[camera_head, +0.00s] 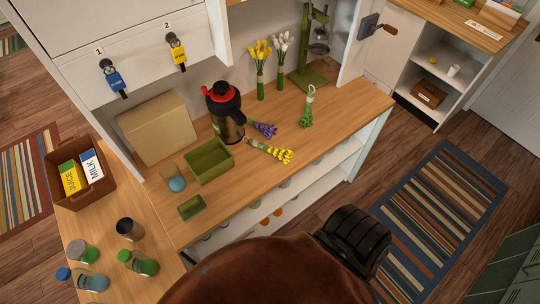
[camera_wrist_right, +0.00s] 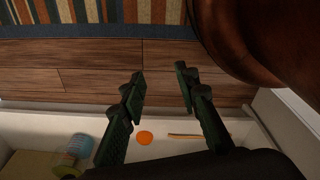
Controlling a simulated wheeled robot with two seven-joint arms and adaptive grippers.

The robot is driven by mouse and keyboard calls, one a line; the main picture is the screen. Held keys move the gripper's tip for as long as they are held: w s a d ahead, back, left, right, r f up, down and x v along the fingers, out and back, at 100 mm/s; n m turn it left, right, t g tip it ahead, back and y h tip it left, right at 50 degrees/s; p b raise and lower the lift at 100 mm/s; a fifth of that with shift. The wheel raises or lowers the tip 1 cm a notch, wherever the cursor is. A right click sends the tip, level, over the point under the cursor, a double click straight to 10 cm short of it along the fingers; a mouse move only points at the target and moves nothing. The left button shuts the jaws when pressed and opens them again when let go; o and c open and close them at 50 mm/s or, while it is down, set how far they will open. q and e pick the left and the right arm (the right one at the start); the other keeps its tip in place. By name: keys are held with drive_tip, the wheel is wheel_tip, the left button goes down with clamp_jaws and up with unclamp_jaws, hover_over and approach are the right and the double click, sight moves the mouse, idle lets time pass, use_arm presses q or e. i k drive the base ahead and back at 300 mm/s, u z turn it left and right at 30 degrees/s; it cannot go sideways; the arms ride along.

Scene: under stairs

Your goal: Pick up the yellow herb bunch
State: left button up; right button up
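A yellow herb bunch (camera_head: 272,151) lies on the wooden counter near its front edge, with its yellow heads to the right and pale stems to the left. Another yellow-topped bunch (camera_head: 259,68) stands upright at the back of the counter. In the right wrist view my right gripper (camera_wrist_right: 160,78) is open, with nothing between its green-black fingers. It points down past the front of a white shelf unit, and no herb bunch shows in that view. In the head view my right arm is in front of the counter, its fingers hidden. My left gripper is not in view.
A purple bunch (camera_head: 263,129) lies just behind the yellow one, beside a dark flask (camera_head: 227,117) with a red top. A green bunch (camera_head: 307,110) is to the right. A green tray (camera_head: 209,160) is to the left. The counter's right end is clear.

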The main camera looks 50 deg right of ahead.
sight(275, 151)
drive_tip(key=k, duration=0.55)
drive_tip(key=z, duration=0.95)
drive_tip(key=i, duration=0.5)
drive_tip(key=z, duration=0.05)
